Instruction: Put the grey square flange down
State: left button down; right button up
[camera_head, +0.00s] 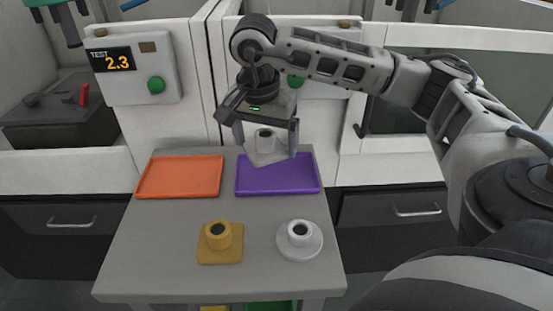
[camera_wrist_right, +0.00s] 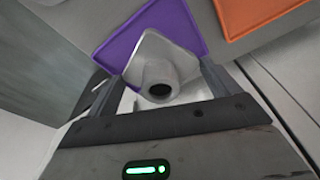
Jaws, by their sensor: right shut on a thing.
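The grey square flange (camera_head: 266,153) has a square plate and a short round neck with a dark bore. My right gripper (camera_head: 265,150) is shut on it and holds it, tilted, over the back of the purple tray. In the right wrist view the flange (camera_wrist_right: 160,77) sits between the two fingers (camera_wrist_right: 165,85), with the purple tray (camera_wrist_right: 178,20) beyond it. Whether the flange touches the tray is hard to tell. My left gripper is not in view.
On the grey table (camera_head: 185,275) are an orange tray (camera_head: 180,177), a purple tray (camera_head: 285,177), a yellow square flange (camera_head: 220,255) and a white round flange (camera_head: 312,247). A panel (camera_head: 150,92) reading 2.3 stands behind. The table's left front is clear.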

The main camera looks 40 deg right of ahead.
aim_at(274, 135)
jog(key=shift+s+d+f, duration=0.2)
jog(key=shift+d+f, duration=0.2)
jog(key=shift+f, duration=0.15)
jog(key=shift+s+d+f, duration=0.2)
jog(key=shift+d+f, duration=0.15)
jog(key=shift+f, duration=0.15)
jog(key=f, duration=0.3)
jog(key=shift+s+d+f, duration=0.1)
jog(key=shift+d+f, duration=0.05)
jog(key=shift+d, duration=0.1)
jog(key=shift+f, duration=0.15)
jog(key=shift+f, duration=0.25)
jog(key=o, duration=0.9)
jog(key=r, duration=0.4)
jog(key=a+r, duration=0.1)
jog(key=r, duration=0.7)
jog(key=shift+s+a+r, duration=0.2)
jog(key=shift+s+a, duration=0.15)
jog(key=shift+s, duration=0.05)
